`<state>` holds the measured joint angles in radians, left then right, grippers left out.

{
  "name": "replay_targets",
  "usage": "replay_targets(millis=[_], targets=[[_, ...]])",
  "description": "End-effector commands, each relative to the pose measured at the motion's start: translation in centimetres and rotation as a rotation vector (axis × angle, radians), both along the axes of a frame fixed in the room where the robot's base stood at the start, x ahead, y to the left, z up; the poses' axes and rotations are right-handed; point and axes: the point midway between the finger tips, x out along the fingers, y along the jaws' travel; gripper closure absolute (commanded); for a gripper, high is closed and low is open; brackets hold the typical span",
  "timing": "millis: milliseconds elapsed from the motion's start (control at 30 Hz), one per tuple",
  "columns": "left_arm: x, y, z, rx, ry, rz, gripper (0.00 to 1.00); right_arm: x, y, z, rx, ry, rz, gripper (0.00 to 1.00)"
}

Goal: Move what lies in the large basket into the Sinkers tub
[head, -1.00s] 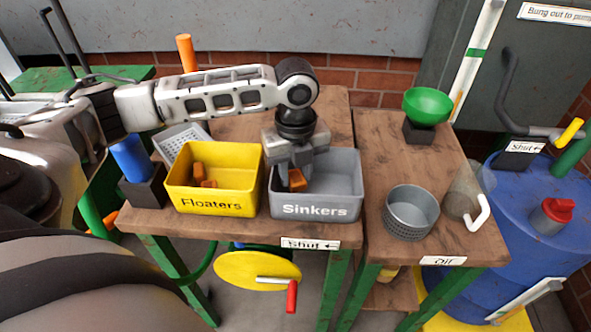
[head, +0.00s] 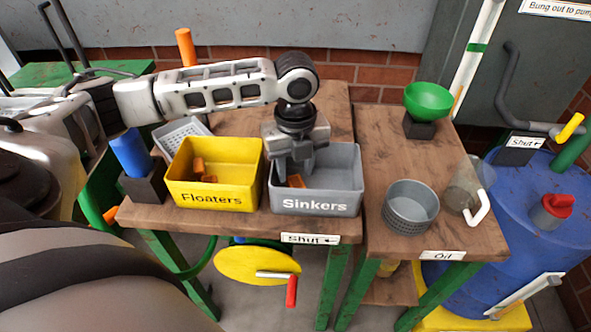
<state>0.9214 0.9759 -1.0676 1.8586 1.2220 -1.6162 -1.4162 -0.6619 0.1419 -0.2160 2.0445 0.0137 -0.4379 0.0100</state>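The grey Sinkers tub (head: 315,206) stands on the wooden bench, right of the yellow Floaters tub (head: 212,197). My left gripper (head: 294,172) points down into the left part of the Sinkers tub, its fingers apart. An orange-brown block (head: 296,181) lies low in that tub beneath the fingers, partly hidden. More orange-brown blocks (head: 199,167) lie in the Floaters tub. A grey perforated basket (head: 182,133) stands behind the Floaters tub, and a round grey mesh basket (head: 411,209) stands on the right bench. I cannot tell which is the large one; no contents show clearly. My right gripper is out of view.
A blue cylinder on a dark block (head: 143,187) stands left of the Floaters tub. A green bowl (head: 428,101) on a dark block and a clear jug (head: 467,190) are on the right bench. A blue drum (head: 528,215) stands at the right. The right bench's middle is clear.

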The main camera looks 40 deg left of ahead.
Motion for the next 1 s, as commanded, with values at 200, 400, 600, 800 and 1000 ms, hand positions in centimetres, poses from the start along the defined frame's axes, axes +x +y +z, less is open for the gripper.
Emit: replay_targets(millis=[200,400,600,800,1000], targets=[[0.2,0.0,4.8,-0.002,-0.007,0.001,0.61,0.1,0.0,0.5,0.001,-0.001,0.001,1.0],[0.1,-0.1,9.0,-0.001,-0.005,0.0,0.61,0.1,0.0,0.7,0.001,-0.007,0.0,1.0],[0.1,-0.1,11.5,-0.001,-0.003,0.001,0.61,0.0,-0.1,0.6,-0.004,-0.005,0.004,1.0],[0.1,-0.1,12.0,-0.001,-0.002,0.001,0.61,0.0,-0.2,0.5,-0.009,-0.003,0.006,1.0],[0.1,0.0,12.0,-0.001,-0.001,0.001,0.61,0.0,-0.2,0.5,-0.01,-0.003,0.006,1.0]])
